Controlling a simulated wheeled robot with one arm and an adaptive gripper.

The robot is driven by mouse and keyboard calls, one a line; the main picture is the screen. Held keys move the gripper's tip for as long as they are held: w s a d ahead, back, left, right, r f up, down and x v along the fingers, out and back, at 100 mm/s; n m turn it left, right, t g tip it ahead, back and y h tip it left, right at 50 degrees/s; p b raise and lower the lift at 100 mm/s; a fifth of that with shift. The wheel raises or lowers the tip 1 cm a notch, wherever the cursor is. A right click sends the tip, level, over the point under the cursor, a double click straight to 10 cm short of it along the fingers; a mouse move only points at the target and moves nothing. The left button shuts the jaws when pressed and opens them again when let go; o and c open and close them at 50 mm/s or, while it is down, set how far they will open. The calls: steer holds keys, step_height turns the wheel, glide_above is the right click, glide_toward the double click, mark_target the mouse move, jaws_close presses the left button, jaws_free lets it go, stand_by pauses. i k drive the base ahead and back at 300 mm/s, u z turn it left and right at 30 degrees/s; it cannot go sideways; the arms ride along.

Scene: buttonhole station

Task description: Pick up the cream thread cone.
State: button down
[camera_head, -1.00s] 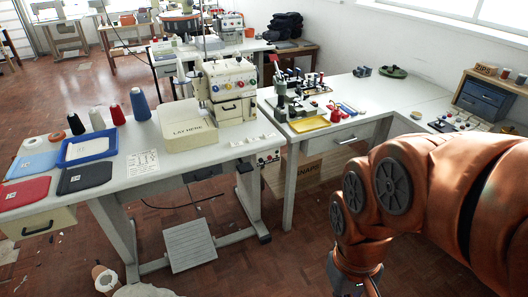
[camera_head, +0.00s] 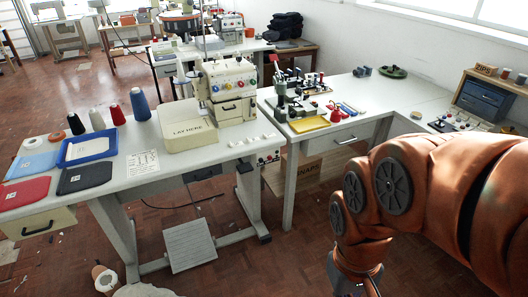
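The cream thread cone (camera_head: 97,119) stands upright at the back of the left table, left of a red cone (camera_head: 117,114) and a blue cone (camera_head: 140,104). A dark cone (camera_head: 75,124) stands just left of it. A blue tray (camera_head: 87,151) lies in front of these cones. My gripper (camera_head: 357,289) hangs at the lower right, cut by the bottom edge, far from the cones. Its fingertips are out of the picture, so I cannot tell whether it is open.
A cream sewing machine (camera_head: 228,84) and a bin marked LAY HERE (camera_head: 188,133) stand right of the cones. A pedal (camera_head: 188,246) sits under the table.

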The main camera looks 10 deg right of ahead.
mark_target(180, 76)
steer(key=u, duration=0.75)
steer(key=i, duration=1.5)
steer(key=u, duration=0.65)
